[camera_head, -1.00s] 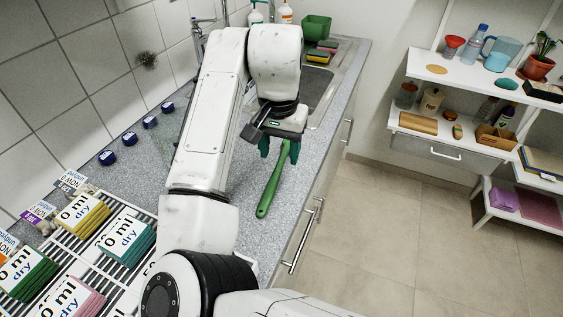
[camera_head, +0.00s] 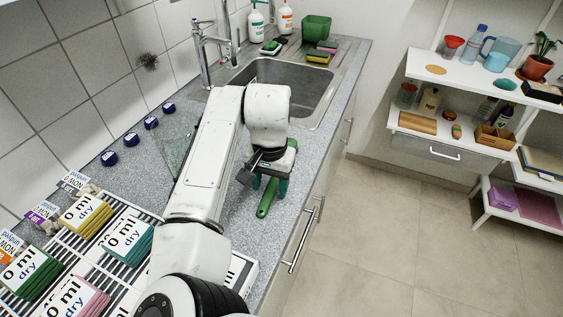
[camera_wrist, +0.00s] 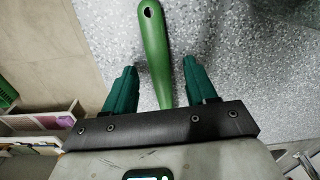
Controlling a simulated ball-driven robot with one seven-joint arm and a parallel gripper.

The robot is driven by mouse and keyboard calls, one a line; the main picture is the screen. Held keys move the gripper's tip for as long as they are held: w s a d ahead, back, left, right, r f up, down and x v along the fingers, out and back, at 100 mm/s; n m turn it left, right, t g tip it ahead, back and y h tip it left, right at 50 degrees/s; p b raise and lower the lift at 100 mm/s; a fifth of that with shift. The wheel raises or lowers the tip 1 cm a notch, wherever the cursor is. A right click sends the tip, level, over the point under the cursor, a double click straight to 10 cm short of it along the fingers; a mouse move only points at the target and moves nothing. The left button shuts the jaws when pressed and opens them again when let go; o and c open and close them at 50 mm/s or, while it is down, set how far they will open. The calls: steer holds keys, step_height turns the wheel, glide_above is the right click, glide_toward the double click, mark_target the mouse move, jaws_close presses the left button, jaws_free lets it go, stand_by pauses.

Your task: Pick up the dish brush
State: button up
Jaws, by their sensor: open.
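The green dish brush (camera_head: 266,200) lies on the grey speckled counter near its front edge. Its handle points toward the near side, and my gripper hides part of its length. My gripper (camera_head: 269,187) is above the brush with its green fingers pointing down. In the wrist view my gripper (camera_wrist: 158,88) is open, and the brush handle (camera_wrist: 154,45) runs between the two fingers without visibly touching either. The brush's head is out of the wrist view; in the head view a green part of it shows beyond the gripper.
A sink (camera_head: 290,84) lies beyond my arm, with a faucet (camera_head: 207,50) on its left. A white rack (camera_head: 110,262) with several folded cloths stands at the near left. Several blue-lidded jars (camera_head: 130,139) line the wall. Floor is clear beyond the counter edge.

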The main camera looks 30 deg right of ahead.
steer(key=shift+f, duration=0.55)
jaws_close()
